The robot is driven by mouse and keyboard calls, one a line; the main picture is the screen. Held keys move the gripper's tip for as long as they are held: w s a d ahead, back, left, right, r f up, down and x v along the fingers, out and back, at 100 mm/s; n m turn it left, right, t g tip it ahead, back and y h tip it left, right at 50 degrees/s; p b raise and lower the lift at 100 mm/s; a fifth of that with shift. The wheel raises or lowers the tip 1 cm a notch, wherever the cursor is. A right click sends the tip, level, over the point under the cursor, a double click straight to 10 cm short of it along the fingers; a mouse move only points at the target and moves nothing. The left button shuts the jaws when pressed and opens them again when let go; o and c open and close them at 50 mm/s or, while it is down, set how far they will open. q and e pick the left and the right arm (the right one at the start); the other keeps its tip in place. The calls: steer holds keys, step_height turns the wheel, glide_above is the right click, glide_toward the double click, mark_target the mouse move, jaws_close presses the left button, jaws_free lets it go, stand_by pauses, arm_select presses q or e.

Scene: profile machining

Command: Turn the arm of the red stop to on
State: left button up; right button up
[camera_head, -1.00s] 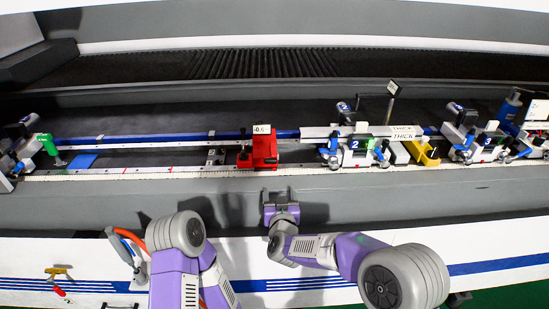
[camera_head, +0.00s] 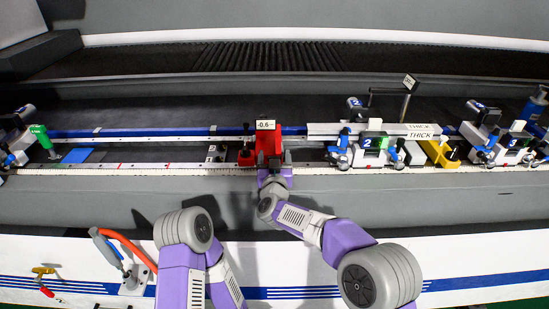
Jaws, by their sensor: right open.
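The red stop (camera_head: 268,139) stands on the rail near the middle of the head view, with a "-0.6" label on top. A small black-topped lever on a red base (camera_head: 246,156) shows at its left side; I cannot tell its on or off position. My right gripper (camera_head: 274,167) is open at the front foot of the red stop. Its fingers partly overlap the stop's lower front, and I cannot tell whether they touch it. My left arm shows at the lower left, but its gripper is not clearly visible.
Clamp unit 2 (camera_head: 369,148) stands right of the stop, with a yellow block (camera_head: 441,154) and clamp unit 3 (camera_head: 503,148) further right. A green-handled part (camera_head: 42,138) and a blue plate (camera_head: 77,155) lie left. The grey front ledge (camera_head: 100,205) is clear.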

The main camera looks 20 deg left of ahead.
steer(key=shift+w, duration=0.3)
steer(key=shift+c, duration=0.3)
steer(key=shift+a+r, duration=0.1)
steer(key=c, duration=1.3)
